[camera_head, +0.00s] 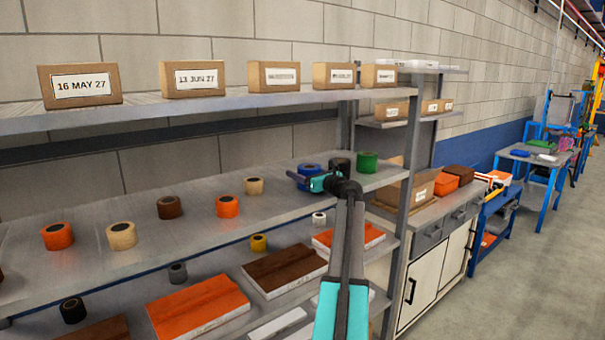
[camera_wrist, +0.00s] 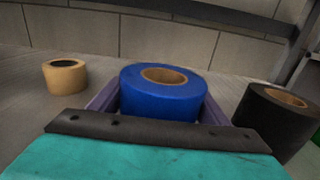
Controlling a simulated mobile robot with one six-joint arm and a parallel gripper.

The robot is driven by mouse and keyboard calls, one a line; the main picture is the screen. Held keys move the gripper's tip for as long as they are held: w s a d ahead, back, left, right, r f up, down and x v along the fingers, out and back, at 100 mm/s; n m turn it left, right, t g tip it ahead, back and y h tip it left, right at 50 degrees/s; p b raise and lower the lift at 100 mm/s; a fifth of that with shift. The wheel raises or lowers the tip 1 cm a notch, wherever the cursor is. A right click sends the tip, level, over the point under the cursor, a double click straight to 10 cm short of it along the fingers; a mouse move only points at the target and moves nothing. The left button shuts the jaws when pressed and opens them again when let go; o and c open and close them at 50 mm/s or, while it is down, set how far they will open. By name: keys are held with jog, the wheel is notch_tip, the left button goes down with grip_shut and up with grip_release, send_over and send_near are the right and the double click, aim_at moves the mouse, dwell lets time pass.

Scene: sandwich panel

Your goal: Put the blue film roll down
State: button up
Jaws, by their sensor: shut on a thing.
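The blue film roll (camera_wrist: 165,95) stands upright between the jaws of my gripper (camera_wrist: 160,112) in the wrist view, with its cardboard core facing up. The jaws are shut on it from both sides. In the head view the blue roll (camera_head: 309,169) is at the middle shelf (camera_head: 190,197), partly hidden by my gripper (camera_head: 304,180). The roll is at or very near the shelf surface; I cannot tell whether it touches.
A black roll (camera_wrist: 280,115) stands close on the right and a tan roll (camera_wrist: 65,76) on the left, with bare shelf between it and the blue roll. A green roll (camera_head: 367,162) is farther right. Boxes (camera_head: 280,76) line the shelf above.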

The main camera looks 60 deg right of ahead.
jog(key=shift+f, duration=0.25)
jog(key=shift+f, duration=0.1)
jog(key=o, duration=1.2)
jog(key=shift+s, duration=0.1)
jog(key=b+v, duration=0.3)
jog(key=v, duration=0.9)
